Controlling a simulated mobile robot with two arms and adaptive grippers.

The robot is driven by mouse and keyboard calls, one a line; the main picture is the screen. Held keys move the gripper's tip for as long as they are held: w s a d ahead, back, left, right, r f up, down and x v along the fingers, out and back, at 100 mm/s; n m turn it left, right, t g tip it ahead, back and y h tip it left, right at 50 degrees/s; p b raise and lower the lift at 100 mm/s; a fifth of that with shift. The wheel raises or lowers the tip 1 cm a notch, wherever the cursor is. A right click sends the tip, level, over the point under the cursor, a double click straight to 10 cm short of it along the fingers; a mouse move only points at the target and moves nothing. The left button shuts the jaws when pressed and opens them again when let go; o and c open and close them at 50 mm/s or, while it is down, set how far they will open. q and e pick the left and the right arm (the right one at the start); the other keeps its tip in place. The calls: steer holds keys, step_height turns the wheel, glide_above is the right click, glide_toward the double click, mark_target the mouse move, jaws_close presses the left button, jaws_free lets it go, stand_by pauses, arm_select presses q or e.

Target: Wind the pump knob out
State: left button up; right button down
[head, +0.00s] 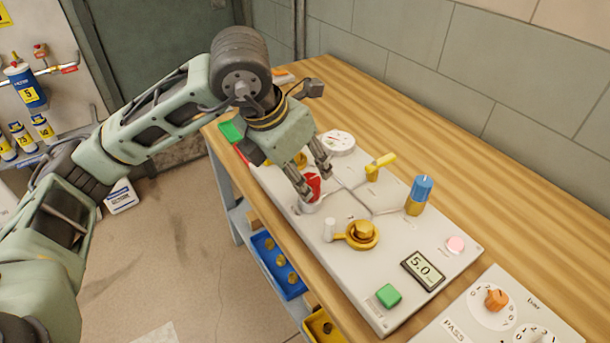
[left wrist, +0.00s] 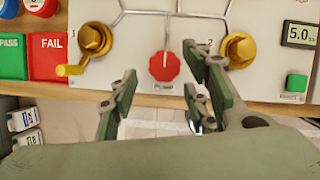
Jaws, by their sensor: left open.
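The pump knob is red and many-sided, and sits on the pale panel (head: 340,280). In the left wrist view the knob (left wrist: 164,67) shows whole above its "PUMP" label, with grey lines running up from it. In the head view the knob (head: 313,186) is partly hidden by my left gripper (head: 315,182). That gripper is open and empty, its fingers reaching down on either side of the knob in the picture. In the left wrist view the fingers (left wrist: 160,68) are spread; contact cannot be told. My right gripper is not in view.
Gold valve 2 (head: 362,234) with a pale-ended lever is near the knob. A blue-topped gold fitting (head: 419,193), a yellow lever (head: 380,165), a 5.0 display (head: 423,270) and a green button (head: 388,296) stand on the panel. Bare wooden bench (head: 450,165) lies behind.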

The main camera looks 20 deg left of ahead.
arm_select(q)
steer(key=v, duration=0.8)
steer(key=shift+r, duration=0.35)
steer(key=shift+s, duration=0.1)
